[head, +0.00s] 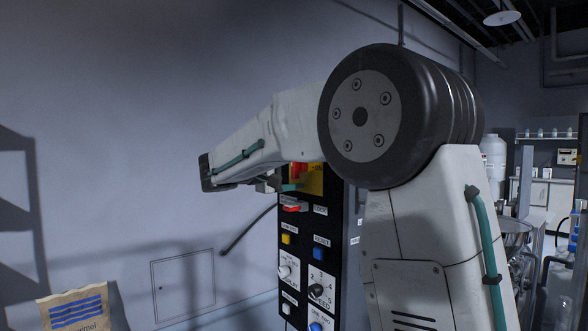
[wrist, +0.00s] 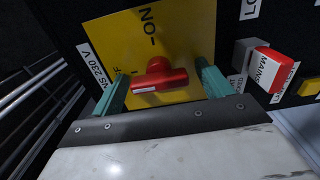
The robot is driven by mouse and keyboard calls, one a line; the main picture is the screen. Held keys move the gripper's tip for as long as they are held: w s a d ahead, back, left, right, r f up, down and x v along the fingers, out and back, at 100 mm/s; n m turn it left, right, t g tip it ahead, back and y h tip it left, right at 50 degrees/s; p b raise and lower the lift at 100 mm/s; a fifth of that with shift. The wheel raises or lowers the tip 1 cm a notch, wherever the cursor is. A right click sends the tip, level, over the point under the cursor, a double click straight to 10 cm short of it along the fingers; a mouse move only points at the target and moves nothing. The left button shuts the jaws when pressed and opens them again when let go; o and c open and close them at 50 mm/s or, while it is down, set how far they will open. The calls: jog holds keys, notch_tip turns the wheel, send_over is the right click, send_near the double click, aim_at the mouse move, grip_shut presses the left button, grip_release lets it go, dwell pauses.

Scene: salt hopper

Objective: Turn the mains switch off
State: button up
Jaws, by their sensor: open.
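The mains switch (wrist: 160,80) is a red rotary handle on a yellow plate (wrist: 185,30). In the wrist view its bar lies nearly across the picture, with a white mark on its left end. Letters reading ON stand above it; an F shows at left, its word partly hidden by a finger. My gripper (wrist: 162,76) is open, with one teal finger on each side of the handle; I cannot tell whether they touch it. In the head view the switch (head: 298,169) is partly covered by my arm, and my gripper (head: 275,185) is at the plate's left.
A red part labelled MAINS (wrist: 268,66) on a grey block sits right of the plate in the wrist view. The black panel (head: 302,232) carries yellow and blue buttons and dials below the switch. A paper sack (head: 75,308) is at the lower left.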

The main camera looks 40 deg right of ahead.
jog(key=shift+a, duration=0.1)
jog(key=a, duration=0.7)
jog(key=shift+s+a, duration=0.15)
jog(key=shift+a, duration=0.15)
